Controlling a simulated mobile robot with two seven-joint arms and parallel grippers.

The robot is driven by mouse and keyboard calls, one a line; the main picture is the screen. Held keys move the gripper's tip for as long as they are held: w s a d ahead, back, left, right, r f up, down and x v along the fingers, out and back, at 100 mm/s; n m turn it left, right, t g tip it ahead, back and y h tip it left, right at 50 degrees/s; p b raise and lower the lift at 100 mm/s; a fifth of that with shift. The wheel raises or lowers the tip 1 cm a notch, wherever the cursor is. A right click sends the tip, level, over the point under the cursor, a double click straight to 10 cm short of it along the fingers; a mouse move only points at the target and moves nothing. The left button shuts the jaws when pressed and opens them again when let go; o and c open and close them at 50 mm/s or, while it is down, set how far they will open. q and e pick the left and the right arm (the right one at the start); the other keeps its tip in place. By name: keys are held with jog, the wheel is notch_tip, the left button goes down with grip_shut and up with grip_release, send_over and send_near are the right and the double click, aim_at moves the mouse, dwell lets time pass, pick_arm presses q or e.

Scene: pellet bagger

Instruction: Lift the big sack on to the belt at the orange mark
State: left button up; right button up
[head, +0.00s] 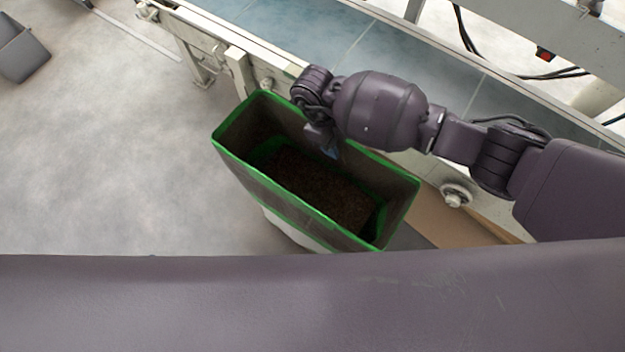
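The big sack (260,197) stands open at the top beside the conveyor, in the middle of the head view. It has a green rim and dark brown pellets inside. My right gripper (329,146) points down at the sack's far wall, with its tips at or just inside the rim. I cannot tell whether its fingers are closed on the wall. The belt (345,40) is blue-grey and runs diagonally behind the sack. No orange mark shows on the visible belt. My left gripper is out of view.
The conveyor's pale side rail (275,70) runs close behind the sack. A brown flat board (455,220) lies right of the sack. A grey bin (20,50) stands at the far left. The floor left of the sack is clear. My own body covers the bottom.

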jog(key=shift+f, duration=0.15)
grip_shut()
dwell(1.2)
jog(key=shift+a, duration=0.1)
